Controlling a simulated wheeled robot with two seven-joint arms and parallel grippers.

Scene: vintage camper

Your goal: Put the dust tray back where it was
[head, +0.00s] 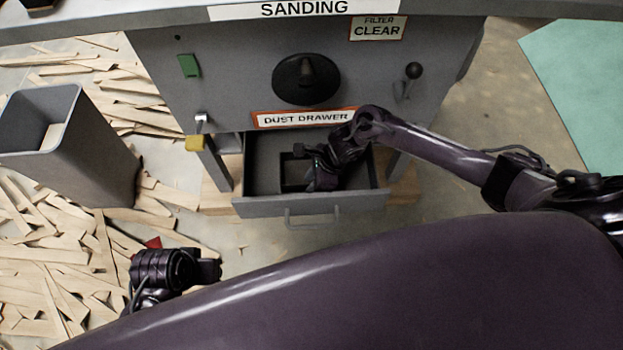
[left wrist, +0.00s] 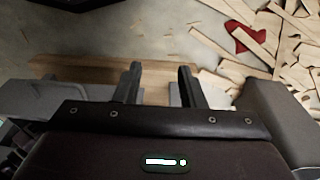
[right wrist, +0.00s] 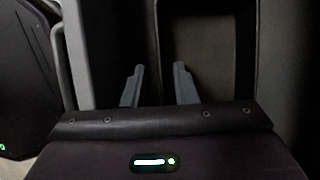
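The dust drawer (head: 335,205) is pulled out under its label. A dark, open-topped tray (head: 293,172) sits inside it, partly hidden by my right gripper. My right gripper (head: 308,182) reaches down into the drawer at the tray. In the right wrist view its fingers (right wrist: 158,88) stand apart, with the tray's near wall (right wrist: 160,45) seen between and beyond them. I cannot tell whether they touch it. My left gripper (head: 212,270) is low at the left, away from the drawer. In the left wrist view its fingers (left wrist: 160,88) are apart with nothing between them.
A grey bin (head: 95,150) stands left of the machine among many scattered wood strips (head: 50,255). A yellow padlock (head: 195,143) hangs left of the drawer. A "filter clear" sign (head: 378,28) is above. Floor in front of the drawer is mostly clear.

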